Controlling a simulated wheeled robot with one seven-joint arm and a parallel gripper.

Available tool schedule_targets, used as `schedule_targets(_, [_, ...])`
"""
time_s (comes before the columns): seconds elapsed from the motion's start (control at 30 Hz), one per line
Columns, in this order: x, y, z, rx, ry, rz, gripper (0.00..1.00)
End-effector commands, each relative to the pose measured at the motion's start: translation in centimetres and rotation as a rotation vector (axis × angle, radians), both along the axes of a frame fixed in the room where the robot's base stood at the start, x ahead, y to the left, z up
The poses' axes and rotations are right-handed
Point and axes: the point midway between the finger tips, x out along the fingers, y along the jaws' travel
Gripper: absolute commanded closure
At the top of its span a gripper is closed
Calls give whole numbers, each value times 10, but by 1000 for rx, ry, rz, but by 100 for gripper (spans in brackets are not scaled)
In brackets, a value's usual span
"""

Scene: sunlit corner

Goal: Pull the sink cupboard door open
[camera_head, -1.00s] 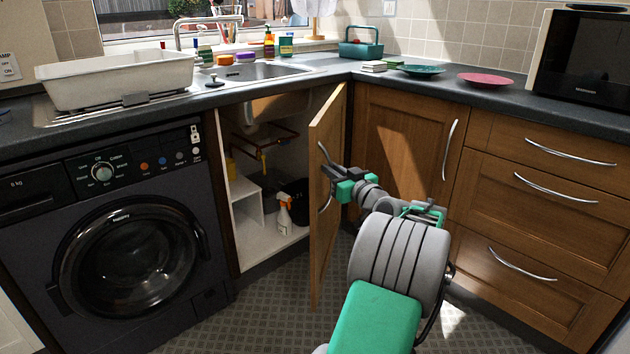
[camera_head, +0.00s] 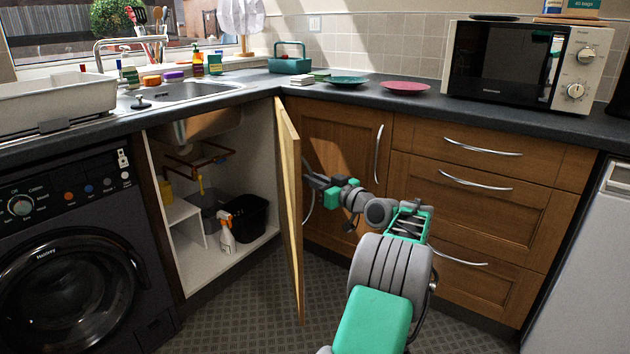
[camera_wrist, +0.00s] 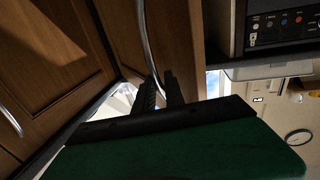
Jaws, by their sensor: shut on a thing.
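The sink cupboard door (camera_head: 291,215) stands wide open, seen nearly edge-on in the head view, with the cupboard interior (camera_head: 215,190) showing to its left. Its curved metal handle (camera_head: 308,208) is on the face turned to the right. My gripper (camera_head: 311,178) is at that handle, on the right side of the door. In the wrist view the handle (camera_wrist: 150,42) runs down to between my dark fingers (camera_wrist: 161,92), which are shut on it. The exact contact is partly hidden.
A spray bottle (camera_head: 226,232) and a black bin (camera_head: 250,218) stand inside the cupboard. A washing machine (camera_head: 70,260) is to the left. Closed wooden drawers (camera_head: 480,190) and a closed corner cupboard (camera_head: 345,140) are to the right. Patterned floor (camera_head: 255,300) in front is clear.

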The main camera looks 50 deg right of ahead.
Motion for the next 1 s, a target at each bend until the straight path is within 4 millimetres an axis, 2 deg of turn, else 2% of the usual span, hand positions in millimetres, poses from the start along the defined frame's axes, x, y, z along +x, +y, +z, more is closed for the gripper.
schedule_targets(0.03, [0, -1, -1, 0, 2, -4, 100])
schedule_targets(0.07, [0, -1, -2, 0, 2, -4, 84])
schedule_targets(0.3, [-2, -2, -1, 0, 2, -6, 64])
schedule_targets(0.53, [-2, -2, -1, 0, 1, -5, 64])
schedule_targets(0.63, [-9, -1, 0, 1, 2, -6, 64])
schedule_targets(0.9, [-62, 5, 2, 2, 2, -8, 64])
schedule_targets(1.0, [-74, 7, 1, 2, 1, -6, 64])
